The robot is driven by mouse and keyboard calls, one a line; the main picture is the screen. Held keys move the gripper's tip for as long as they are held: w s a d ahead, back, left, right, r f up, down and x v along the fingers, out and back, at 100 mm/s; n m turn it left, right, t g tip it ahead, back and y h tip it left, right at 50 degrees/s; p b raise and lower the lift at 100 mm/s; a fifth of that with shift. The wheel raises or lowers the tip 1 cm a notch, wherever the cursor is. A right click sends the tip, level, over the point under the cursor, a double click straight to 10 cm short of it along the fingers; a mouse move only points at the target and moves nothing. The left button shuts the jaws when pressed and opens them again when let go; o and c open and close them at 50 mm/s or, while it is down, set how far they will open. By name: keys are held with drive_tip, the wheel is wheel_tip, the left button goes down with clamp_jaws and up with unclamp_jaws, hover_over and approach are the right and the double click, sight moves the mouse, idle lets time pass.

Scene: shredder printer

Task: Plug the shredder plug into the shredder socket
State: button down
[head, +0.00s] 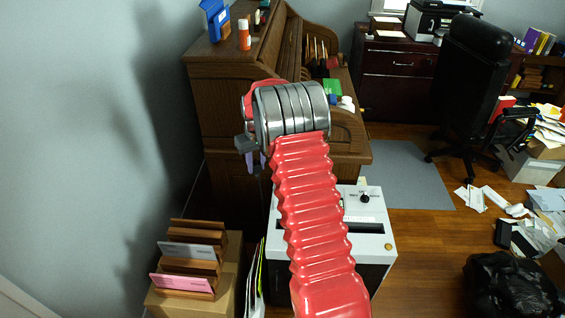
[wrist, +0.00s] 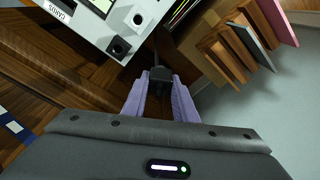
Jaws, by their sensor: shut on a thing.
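My gripper (wrist: 160,88) has two purple fingers that are shut on the black shredder plug (wrist: 160,75) in the wrist view. A dark cord runs up from the plug towards the shredder. In the head view my gripper (head: 257,160) is high beside the wooden desk, partly hidden by my red arm, and the plug is hard to make out. The shredder (head: 374,244), with a white top, a dark slot and a black knob, stands below, partly behind my arm. Its top (wrist: 91,32) also shows in the wrist view. I cannot make out the shredder socket in either view.
The roll-top desk (head: 222,97) stands close behind my gripper, next to the grey wall. A wooden letter rack (head: 196,256) sits on a box (head: 160,301) at lower left. An office chair (head: 471,75) and scattered papers (head: 474,197) are to the right.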

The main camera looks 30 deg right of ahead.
drive_tip(key=d+f, duration=0.5)
drive_tip(key=d, duration=0.6)
drive_tip(key=shift+w+d, duration=0.3)
drive_tip(key=shift+f, duration=2.85)
drive_tip(key=shift+f, duration=1.7)
drive_tip(key=c, duration=1.3)
unclamp_jaws()
drive_tip(key=shift+c, duration=0.2)
drive_tip(key=shift+r, duration=0.2)
wheel_tip(320, 180, up, 13)
drive_tip(key=s, duration=0.1)
drive_tip(key=shift+s+a+r, duration=0.15)
drive_tip(key=shift+s, duration=0.25)
drive_tip(key=shift+m, duration=0.4)
